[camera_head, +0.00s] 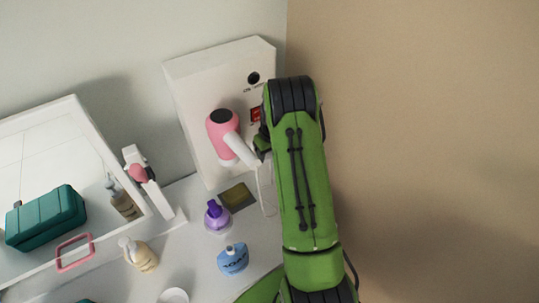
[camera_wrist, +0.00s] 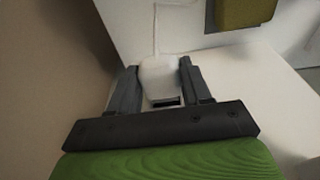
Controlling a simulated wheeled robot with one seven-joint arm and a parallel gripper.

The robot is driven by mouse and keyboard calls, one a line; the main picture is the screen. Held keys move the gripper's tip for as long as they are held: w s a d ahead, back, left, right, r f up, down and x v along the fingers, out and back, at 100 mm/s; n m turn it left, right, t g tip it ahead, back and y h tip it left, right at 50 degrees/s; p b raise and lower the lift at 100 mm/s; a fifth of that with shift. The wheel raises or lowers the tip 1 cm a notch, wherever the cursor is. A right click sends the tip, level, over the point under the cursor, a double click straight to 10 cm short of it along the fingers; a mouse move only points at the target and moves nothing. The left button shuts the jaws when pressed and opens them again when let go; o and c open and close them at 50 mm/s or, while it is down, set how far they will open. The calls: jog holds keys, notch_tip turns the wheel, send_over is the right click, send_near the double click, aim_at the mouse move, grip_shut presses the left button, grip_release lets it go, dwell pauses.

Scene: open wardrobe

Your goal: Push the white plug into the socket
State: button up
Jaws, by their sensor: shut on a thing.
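In the wrist view, the white plug (camera_wrist: 158,78) sits between the two dark fingers of my gripper (camera_wrist: 159,70), which is shut on it. A thin pale cord (camera_wrist: 155,28) runs from the plug towards the top of the picture. A white surface lies close beyond the fingertips. In the head view, my green arm covers most of the gripper and the plug. A white upright panel (camera_head: 190,90) stands beside the arm, with a black round fitting (camera_head: 253,78) and a partly covered red fitting (camera_head: 255,114). I cannot tell which is the socket. Contact between plug and socket is hidden.
A pink hair dryer (camera_head: 224,135) is at the panel. Below are an olive block (camera_head: 237,196), a purple bottle (camera_head: 216,215) and a blue soap bottle (camera_head: 233,259). A teal case (camera_head: 45,218) is at left. A beige wall (camera_head: 430,130) is at right.

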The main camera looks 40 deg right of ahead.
jog(key=shift+w, duration=0.85)
jog(key=shift+w, duration=0.2)
jog(key=o, duration=1.2)
jog(key=shift+o, duration=0.2)
jog(key=shift+r, duration=0.1)
